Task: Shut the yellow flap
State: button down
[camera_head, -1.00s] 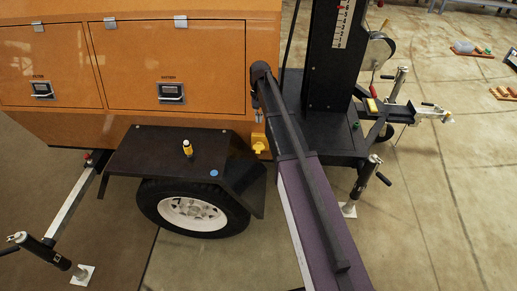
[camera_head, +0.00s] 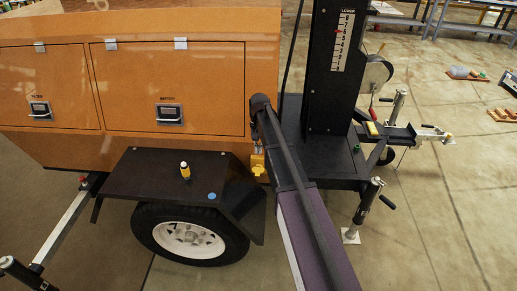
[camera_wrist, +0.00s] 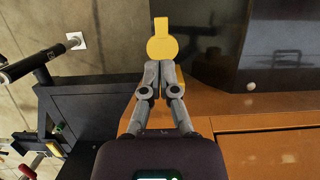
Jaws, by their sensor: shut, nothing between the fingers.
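The yellow flap (camera_head: 258,164) is at the lower right corner of the orange cabinet in the head view. In the wrist view the yellow flap (camera_wrist: 162,42) is a round disc with a narrow tab at its top, and more yellow shows behind the fingers. I cannot tell how far it stands open. My gripper (camera_wrist: 158,66) is shut and empty, its fingertips at the disc's lower edge. I cannot tell whether they touch it. In the head view my arm covers most of the gripper.
The orange cabinet (camera_head: 60,75) has latched doors. A black fender (camera_head: 150,172) carries a yellow-topped bottle (camera_head: 185,171) above a white-rimmed wheel (camera_head: 188,238). The black mast (camera_head: 331,100) stands to the right. A jack leg (camera_head: 368,203) stands near the mast's base, with open floor beyond.

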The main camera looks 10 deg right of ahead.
aim_at(257, 175)
jog(key=shift+b+x, duration=4.2)
jog(key=shift+x, duration=0.45)
jog(key=shift+s+a+f, duration=0.1)
jog(key=shift+s+f, duration=0.05)
jog(key=shift+f, duration=0.05)
jog(key=shift+a, duration=0.1)
